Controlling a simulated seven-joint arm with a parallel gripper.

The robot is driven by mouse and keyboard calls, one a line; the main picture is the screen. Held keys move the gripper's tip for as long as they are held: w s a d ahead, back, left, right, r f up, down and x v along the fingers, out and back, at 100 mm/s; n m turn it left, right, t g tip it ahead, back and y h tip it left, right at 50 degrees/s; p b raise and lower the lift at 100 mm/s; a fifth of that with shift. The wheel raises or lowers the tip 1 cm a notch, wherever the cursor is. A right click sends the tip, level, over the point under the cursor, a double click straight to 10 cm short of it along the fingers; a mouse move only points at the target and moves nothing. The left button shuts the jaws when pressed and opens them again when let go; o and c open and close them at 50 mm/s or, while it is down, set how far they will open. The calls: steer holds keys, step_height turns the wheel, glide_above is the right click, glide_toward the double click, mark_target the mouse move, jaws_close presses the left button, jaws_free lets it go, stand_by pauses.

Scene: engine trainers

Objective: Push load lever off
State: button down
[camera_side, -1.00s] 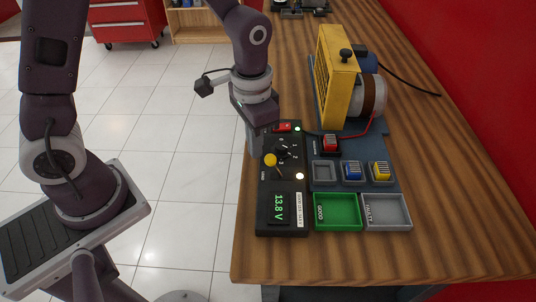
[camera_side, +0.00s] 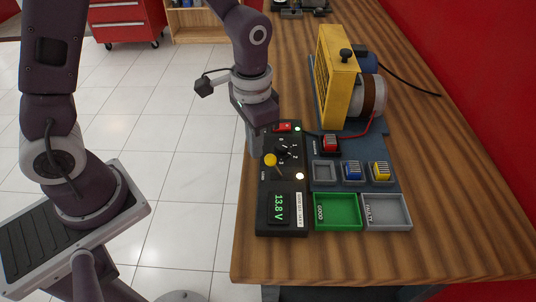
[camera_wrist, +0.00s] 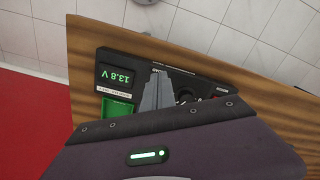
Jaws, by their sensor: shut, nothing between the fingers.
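The load lever (camera_side: 270,159) has a yellow ball knob on a thin stalk. It stands on the black control panel (camera_side: 262,205), tilted toward the panel's upper left in the side view. My gripper (camera_side: 253,148) is shut and empty, pointing down at the panel's left edge, just up and left of the yellow knob. I cannot tell whether it touches the panel or knob. In the wrist view my shut fingers (camera_wrist: 155,92) cover part of the panel, and the lever is hidden there.
The panel has a display (camera_side: 279,207) reading 13.8 V, a dial (camera_side: 282,151), a red switch (camera_side: 283,127) and lit lamps. Right of it are a green tray (camera_side: 337,226), a grey tray (camera_side: 387,226), relay sockets and a yellow-guarded machine (camera_side: 337,75). Open floor lies left.

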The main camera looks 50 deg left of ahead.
mark_target(275, 157)
steer(key=shift+f, duration=2)
steer(key=shift+w+d, duration=1.5)
steer(key=shift+a, duration=0.1)
